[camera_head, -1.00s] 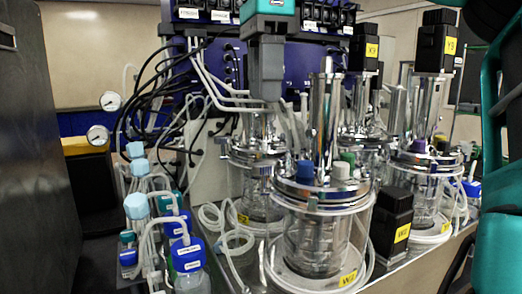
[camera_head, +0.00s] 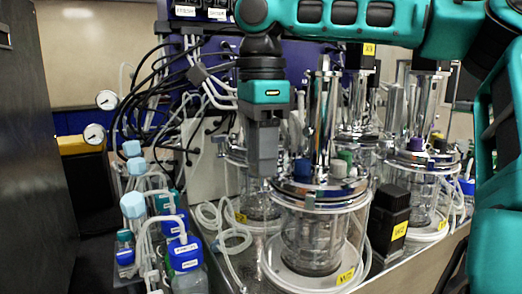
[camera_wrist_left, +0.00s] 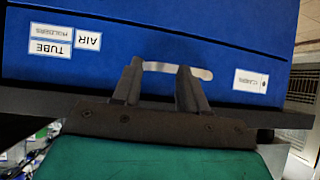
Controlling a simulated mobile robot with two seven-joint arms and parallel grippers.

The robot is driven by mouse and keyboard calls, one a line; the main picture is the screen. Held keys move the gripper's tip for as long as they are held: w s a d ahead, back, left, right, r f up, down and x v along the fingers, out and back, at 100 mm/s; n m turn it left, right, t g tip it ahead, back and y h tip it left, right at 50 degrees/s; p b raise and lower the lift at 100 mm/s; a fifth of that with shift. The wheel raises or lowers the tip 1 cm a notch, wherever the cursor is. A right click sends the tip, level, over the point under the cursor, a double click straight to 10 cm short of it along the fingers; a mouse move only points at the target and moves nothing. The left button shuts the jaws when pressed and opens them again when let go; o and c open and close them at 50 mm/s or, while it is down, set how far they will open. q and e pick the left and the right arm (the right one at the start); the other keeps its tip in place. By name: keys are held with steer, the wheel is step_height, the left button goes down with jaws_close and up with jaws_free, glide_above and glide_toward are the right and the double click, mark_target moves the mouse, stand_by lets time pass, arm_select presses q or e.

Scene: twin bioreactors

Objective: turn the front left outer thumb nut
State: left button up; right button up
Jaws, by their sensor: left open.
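The front bioreactor vessel (camera_head: 312,240) is glass with a round steel head plate (camera_head: 325,193) carrying blue, white and green caps. My right gripper (camera_head: 262,172) points straight down at the left rim of this plate. Its fingers show edge-on, so I cannot tell whether they are open or touch anything. The front left outer thumb nut cannot be made out; the fingers cover part of that rim. My left gripper (camera_wrist_left: 158,76) shows only in the left wrist view, open and empty, before a blue labelled box (camera_wrist_left: 200,40).
Other steel-topped vessels stand behind and right, one with a purple cap (camera_head: 417,144). Blue-capped bottles (camera_head: 186,260) with tubing stand at front left. A black motor block (camera_head: 388,222) stands right of the front vessel. Two gauges (camera_head: 94,133) are at left.

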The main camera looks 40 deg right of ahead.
jaws_close()
steer(key=shift+n, duration=0.4)
steer(key=n, duration=0.3)
steer(key=shift+n, duration=0.3)
steer(key=n, duration=0.4)
steer(key=shift+n, duration=0.3)
steer(key=n, duration=0.8)
steer(key=shift+n, duration=0.4)
steer(key=shift+r, duration=0.1)
steer(key=shift+o, duration=0.3)
jaws_free()
